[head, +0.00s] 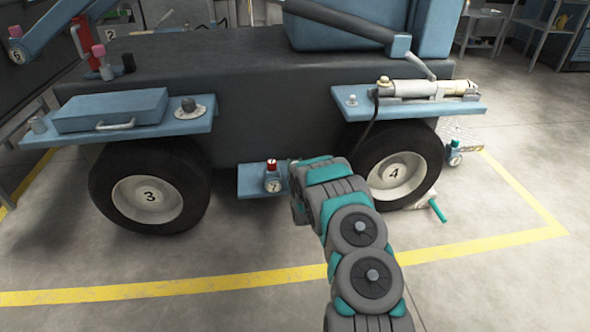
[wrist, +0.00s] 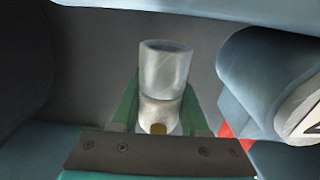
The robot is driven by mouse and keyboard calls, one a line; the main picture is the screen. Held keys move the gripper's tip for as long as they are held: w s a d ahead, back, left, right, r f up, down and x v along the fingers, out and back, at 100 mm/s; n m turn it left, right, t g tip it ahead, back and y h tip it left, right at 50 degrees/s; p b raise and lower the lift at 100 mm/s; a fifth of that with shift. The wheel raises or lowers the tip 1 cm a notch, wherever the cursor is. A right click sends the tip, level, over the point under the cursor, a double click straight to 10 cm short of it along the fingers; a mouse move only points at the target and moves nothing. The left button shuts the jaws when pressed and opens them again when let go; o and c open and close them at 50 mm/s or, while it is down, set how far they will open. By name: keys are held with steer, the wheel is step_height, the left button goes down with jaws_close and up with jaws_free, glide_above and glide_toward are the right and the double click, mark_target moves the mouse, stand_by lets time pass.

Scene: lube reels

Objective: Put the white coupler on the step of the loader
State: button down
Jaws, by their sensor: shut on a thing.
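The white coupler (wrist: 165,68) is a pale, short cylinder with a narrower lower part, seen in the wrist view. My gripper (wrist: 160,100) is shut on it, with a green finger on each side. In the head view my arm reaches to the loader's side, and its forearm hides the fingers and the coupler. The step of the loader (head: 249,183) is a low blue plate between wheels 3 and 4. My gripper end is close to the step's right side. I cannot tell whether the coupler touches the step.
A blue-grey rounded body (wrist: 268,85) is close on the right in the wrist view. Wheel 3 (head: 150,192) and wheel 4 (head: 398,175) flank the step. A blue shelf (head: 335,98) juts out above.

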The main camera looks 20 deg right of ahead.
step_height(320, 180, down, 2)
steer(key=shift+r, duration=0.1)
steer(key=shift+c, duration=2)
jaws_free()
